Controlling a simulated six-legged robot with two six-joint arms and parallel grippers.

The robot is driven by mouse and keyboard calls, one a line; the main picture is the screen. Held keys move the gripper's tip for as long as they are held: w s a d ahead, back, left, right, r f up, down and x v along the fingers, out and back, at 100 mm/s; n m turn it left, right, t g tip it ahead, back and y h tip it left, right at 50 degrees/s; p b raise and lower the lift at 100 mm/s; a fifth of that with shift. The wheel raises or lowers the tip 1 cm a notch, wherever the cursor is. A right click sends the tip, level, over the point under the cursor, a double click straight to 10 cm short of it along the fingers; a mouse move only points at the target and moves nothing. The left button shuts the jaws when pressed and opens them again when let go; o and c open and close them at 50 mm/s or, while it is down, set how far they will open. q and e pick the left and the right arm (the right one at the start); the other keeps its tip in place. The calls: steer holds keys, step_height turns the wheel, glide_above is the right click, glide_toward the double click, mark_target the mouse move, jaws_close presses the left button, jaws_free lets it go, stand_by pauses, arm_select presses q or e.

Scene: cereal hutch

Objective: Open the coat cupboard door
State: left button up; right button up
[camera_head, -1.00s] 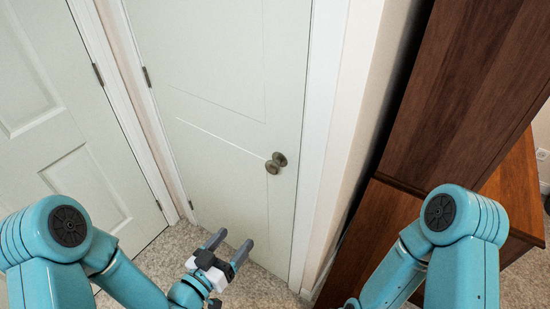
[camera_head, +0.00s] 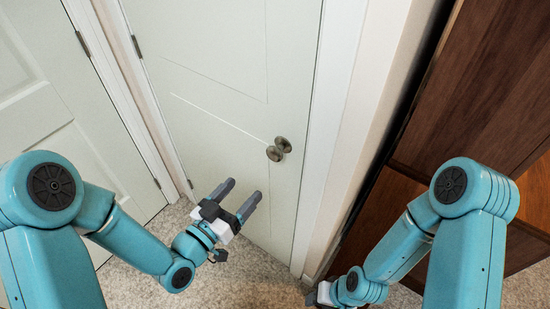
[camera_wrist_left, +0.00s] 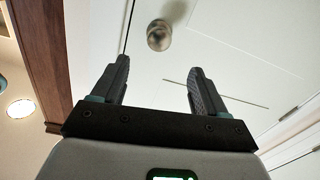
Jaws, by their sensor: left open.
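The coat cupboard door (camera_head: 215,90) is white, panelled and shut in its frame, with hinges on its left side. Its round metal knob (camera_head: 279,149) is near the door's right edge. The knob also shows in the left wrist view (camera_wrist_left: 159,36), just beyond and between the fingers. My left gripper (camera_head: 240,197) is open and empty, below and left of the knob and apart from it. It shows in the left wrist view (camera_wrist_left: 158,85) with its two fingers spread. My right gripper (camera_head: 322,294) is low by the floor; its fingers are not clear.
Another white panelled door (camera_head: 50,110) stands at the left. A dark brown wooden hutch (camera_head: 480,80) stands at the right, close to my right arm. Speckled carpet (camera_head: 245,280) covers the floor before the door.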

mark_target(272, 158)
arm_select(q)
steer(key=p+x, duration=0.2)
steer(key=x, duration=1.2)
steer(key=shift+w+d, duration=0.15)
steer(key=shift+d, duration=0.05)
arm_select(e)
steer(key=shift+s+r, duration=0.25)
arm_select(q)
jaws_close()
